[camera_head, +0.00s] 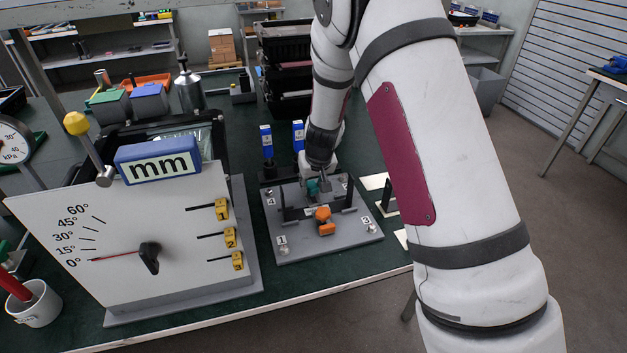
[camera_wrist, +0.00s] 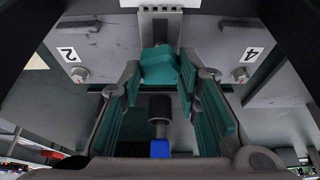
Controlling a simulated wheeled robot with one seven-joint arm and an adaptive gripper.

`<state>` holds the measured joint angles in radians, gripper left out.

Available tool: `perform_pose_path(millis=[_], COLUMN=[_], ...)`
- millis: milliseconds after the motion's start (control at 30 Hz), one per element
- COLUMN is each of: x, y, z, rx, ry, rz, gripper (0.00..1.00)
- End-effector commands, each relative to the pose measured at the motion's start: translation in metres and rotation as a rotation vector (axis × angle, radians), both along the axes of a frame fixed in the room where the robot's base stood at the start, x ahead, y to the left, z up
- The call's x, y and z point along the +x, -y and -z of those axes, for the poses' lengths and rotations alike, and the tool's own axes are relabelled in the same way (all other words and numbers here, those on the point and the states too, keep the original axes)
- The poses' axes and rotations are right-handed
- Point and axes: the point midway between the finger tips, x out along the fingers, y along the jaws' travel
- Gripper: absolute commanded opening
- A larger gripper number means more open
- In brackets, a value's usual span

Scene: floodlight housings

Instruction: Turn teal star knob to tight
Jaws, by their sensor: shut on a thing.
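The teal star knob (camera_head: 312,187) sits toward the back of a grey fixture plate (camera_head: 290,250), partly hidden by my gripper (camera_head: 319,180). The wrist view shows the teal knob (camera_wrist: 159,65) between the two fingertips of my gripper (camera_wrist: 161,78). My gripper reaches down from above and is shut on the knob. Teal pads line the inner faces of the fingers. A black cylinder with a blue end (camera_wrist: 159,148) shows between the fingers, nearer the camera. I cannot make out any tight mark on the knob.
An orange knob (camera_head: 324,215) stands in front of the teal one. Numbers mark the plate's corners. A white angle board (camera_head: 110,225) with a red pointer near 0° stands at left, with yellow tabs. Blue-labelled items (camera_head: 266,142) stand behind the plate. My arm hides much of the right side.

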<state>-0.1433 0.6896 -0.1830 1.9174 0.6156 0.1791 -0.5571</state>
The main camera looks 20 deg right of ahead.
Motion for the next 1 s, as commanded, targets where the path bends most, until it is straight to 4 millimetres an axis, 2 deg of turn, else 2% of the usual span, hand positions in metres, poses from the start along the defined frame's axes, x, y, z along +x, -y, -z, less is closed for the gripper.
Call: perform_pose_path(millis=[1000], x=[0.0024], y=[-0.0040], z=[0.0012], rx=[-0.001], ry=[0.000], rz=[0.922], gripper=[0.02])
